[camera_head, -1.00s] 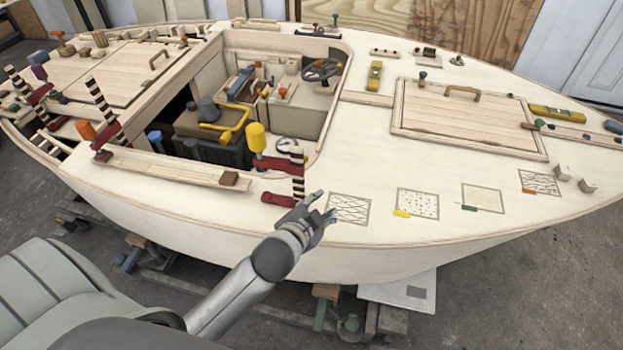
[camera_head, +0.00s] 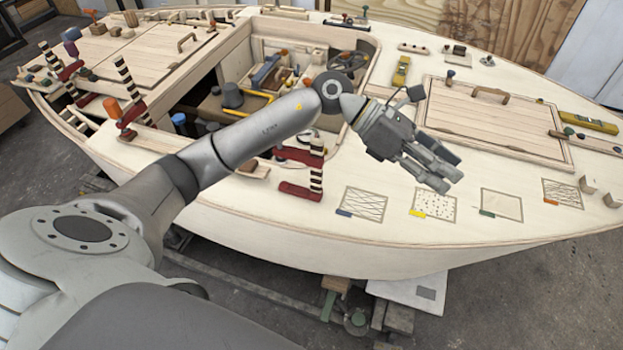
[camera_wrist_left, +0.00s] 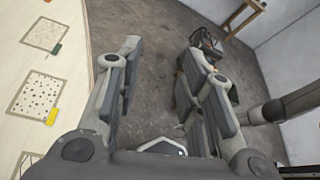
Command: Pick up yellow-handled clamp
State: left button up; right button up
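The yellow-handled clamp stands at the near edge of the cockpit opening in the head view. Its red jaw bars (camera_head: 299,190) and striped bar (camera_head: 317,168) show, but my left arm hides its yellow handle. My left gripper (camera_head: 445,172) is over the deck to the right of the clamp, fingers pointing right and down. In the left wrist view the left gripper (camera_wrist_left: 163,62) has its fingers apart with nothing between them. The clamp is not in the left wrist view. My right gripper is not in view.
Another striped clamp with an orange handle (camera_head: 112,107) stands to the left. Marked squares (camera_head: 433,204) lie on the near deck. A raised hatch (camera_head: 490,115) is behind my gripper.

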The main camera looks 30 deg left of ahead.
pick_arm(q)
jog(key=w+a+f+m+y, duration=0.25)
jog(key=a+y, duration=0.25)
jog(key=a, duration=0.3)
notch_tip(320, 180, up, 2)
jog(key=r+g+y, duration=0.1)
jog(key=y, duration=0.7)
send_over(312, 139)
jog(key=shift+d+f, duration=0.25)
jog(key=shift+d, duration=0.1)
jog(key=shift+a+y, duration=0.3)
jog(key=shift+a, duration=0.05)
notch_tip(312, 139, down, 5)
jog(key=shift+f+p, duration=0.1)
jog(key=shift+p, duration=0.8)
jog(key=shift+f+p, duration=0.55)
notch_tip(312, 139, down, 3)
jog(key=shift+f+p, duration=0.2)
jog(key=shift+p, duration=0.6)
jog(key=shift+f, duration=0.4)
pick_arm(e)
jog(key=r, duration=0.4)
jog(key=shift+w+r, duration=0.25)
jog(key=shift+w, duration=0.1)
